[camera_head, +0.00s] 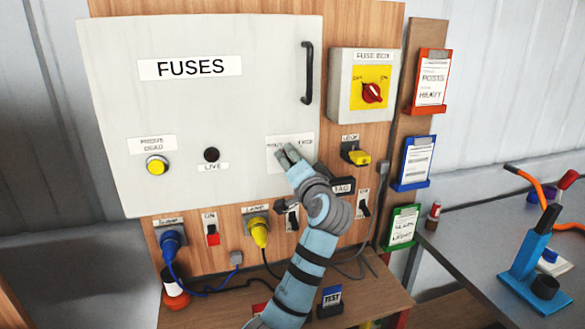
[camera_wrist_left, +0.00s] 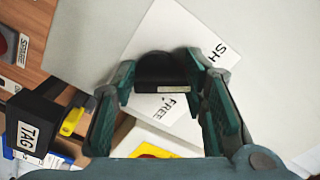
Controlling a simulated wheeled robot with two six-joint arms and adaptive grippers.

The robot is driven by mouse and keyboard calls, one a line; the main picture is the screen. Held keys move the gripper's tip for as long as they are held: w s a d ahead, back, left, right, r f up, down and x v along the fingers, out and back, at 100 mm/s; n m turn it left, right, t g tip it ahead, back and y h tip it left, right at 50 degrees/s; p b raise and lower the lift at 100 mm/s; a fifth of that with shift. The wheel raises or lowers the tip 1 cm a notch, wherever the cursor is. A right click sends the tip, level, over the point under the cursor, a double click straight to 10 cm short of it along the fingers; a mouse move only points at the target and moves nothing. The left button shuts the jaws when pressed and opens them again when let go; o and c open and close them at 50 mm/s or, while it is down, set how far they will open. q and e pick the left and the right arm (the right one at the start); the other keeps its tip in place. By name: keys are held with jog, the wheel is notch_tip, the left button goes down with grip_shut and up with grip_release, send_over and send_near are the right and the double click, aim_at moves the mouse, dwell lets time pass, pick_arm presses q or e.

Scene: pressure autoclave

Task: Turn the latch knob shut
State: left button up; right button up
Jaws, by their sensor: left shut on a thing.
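The latch knob (camera_wrist_left: 160,68) is dark and rounded, on the lower right of the pale FUSES door (camera_head: 200,110). In the left wrist view it sits between the fingers of my left gripper (camera_wrist_left: 160,82), which is shut on it. A white label (camera_wrist_left: 175,45) behind the knob shows parts of the words SHUT and FREE. In the head view my left gripper (camera_head: 288,156) reaches up to the door's lower right corner and hides the knob there. The knob's pointing direction is hard to tell. My right gripper is in neither view.
A black door handle (camera_head: 307,72) is above the gripper. A fuse box (camera_head: 340,100) with a red rotary switch (camera_head: 372,92) stands to the right. A yellow padlock (camera_head: 358,157) and black TAG block (camera_wrist_left: 40,125) are close by. Plugs and cables hang below the door.

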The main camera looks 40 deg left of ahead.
pick_arm(q)
jog(key=shift+r+n+b, duration=0.25)
jog(key=shift+n+b, duration=0.2)
jog(key=shift+n, duration=0.65)
jog(key=o, duration=1.1)
jog(key=shift+f, duration=0.1)
jog(key=shift+d, duration=0.1)
jog(key=v, duration=1.2)
